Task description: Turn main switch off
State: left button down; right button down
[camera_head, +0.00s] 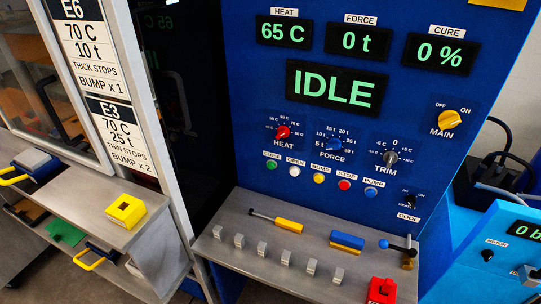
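The main switch is a yellow rotary knob (447,118) on the upper right of the blue control panel (300,185). MAIN is printed below it, OFF at its upper left and ON at its upper right. The knob looks turned toward the ON side, but its pointer is too small to be sure. The big display (336,89) is lit and reads IDLE. Neither of my grippers shows in the head view, and nothing touches the knob.
HEAT (283,132), FORCE (333,144) and TRIM (390,157) knobs sit left of and below the main switch. A row of coloured buttons runs beneath, and a small COOL switch (408,201) is lower right. A grey shelf (250,262) juts out below. The space before the knob is clear.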

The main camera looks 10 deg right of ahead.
aim_at(449, 119)
jog(key=z, duration=1.35)
